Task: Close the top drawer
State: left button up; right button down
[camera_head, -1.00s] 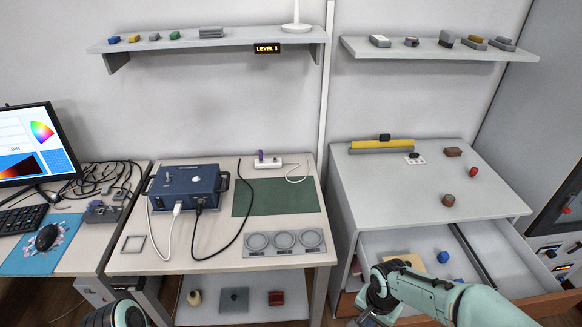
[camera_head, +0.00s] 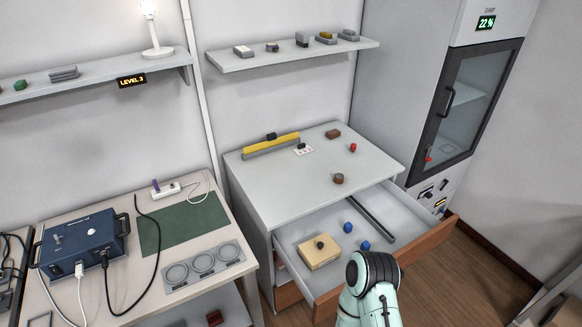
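The top drawer (camera_head: 419,248) of the grey cabinet (camera_head: 262,206) is pulled open, with its wooden front toward me. Inside it lie a tan block with a dark knob (camera_head: 318,254) and two blue knobs (camera_head: 348,227), and a dark divider bar runs along it. One of my arms rises from the bottom edge in front of the drawer's left part and hides some of its front. That arm's gripper fingers do not show. My other gripper is out of view.
On the cabinet top are a yellow bar (camera_head: 270,143), a brown block (camera_head: 333,134), a red piece (camera_head: 353,147) and a round brown knob (camera_head: 338,179). A tall dry cabinet (camera_head: 424,95) stands at the right. Wooden floor (camera_head: 455,270) is clear right of the drawer.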

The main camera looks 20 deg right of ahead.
aim_at(382, 215)
jog(key=z, duration=1.95)
